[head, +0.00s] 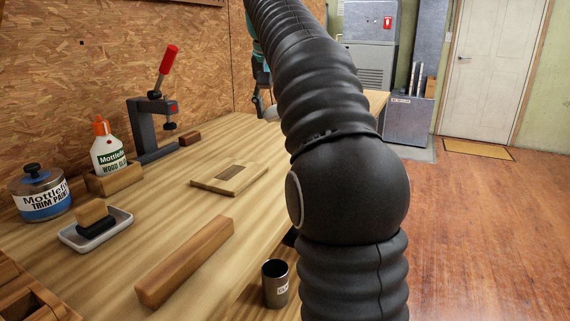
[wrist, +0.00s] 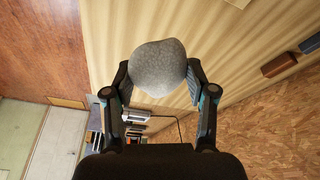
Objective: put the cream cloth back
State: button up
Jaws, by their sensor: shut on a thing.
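In the head view my arm hides most of the gripper; the pale lump (head: 270,113) shows just left of the arm, toward the far end of the workbench (head: 165,230). I cannot tell whether it touches the bench top. No other cream cloth is in view.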

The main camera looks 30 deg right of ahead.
jog(key=s+d+r+m, duration=0.2)
jog(key=s+d+m, duration=0.1)
jog(key=s+d, duration=0.65)
jog(key=shift+g+y, duration=0.4)
jog(key=w+a+f, duration=0.2)
jog(key=w, duration=0.1)
jog(key=w+a+f+b, duration=0.1)
jog(key=w+a+f, duration=0.1)
jog(key=w+f, duration=0.1)
jog(key=w+a+f+b, duration=0.1)
jog(key=w+a+f, duration=0.1)
jog(key=w, duration=0.1)
jog(key=shift+w+a+f, duration=0.15)
jog(key=shift+w, duration=0.05)
jog(key=shift+s+a+b+x, duration=0.15)
jog(key=shift+b+x, duration=0.2)
jog(key=shift+x, duration=0.3)
jog(key=shift+s+b+x, duration=0.1)
jog(key=shift+b+x, duration=0.2)
jog(key=shift+x, duration=0.4)
jog(key=shift+s+a+b+x, duration=0.15)
jog(key=shift+b+x, duration=0.2)
jog(key=shift+x, duration=0.3)
jog(key=shift+f, duration=0.2)
jog(key=o, duration=1.1)
jog(key=shift+o, duration=0.2)
jog(key=p+v, duration=0.4)
jog(key=v, duration=0.8)
jog(key=shift+r, duration=0.15)
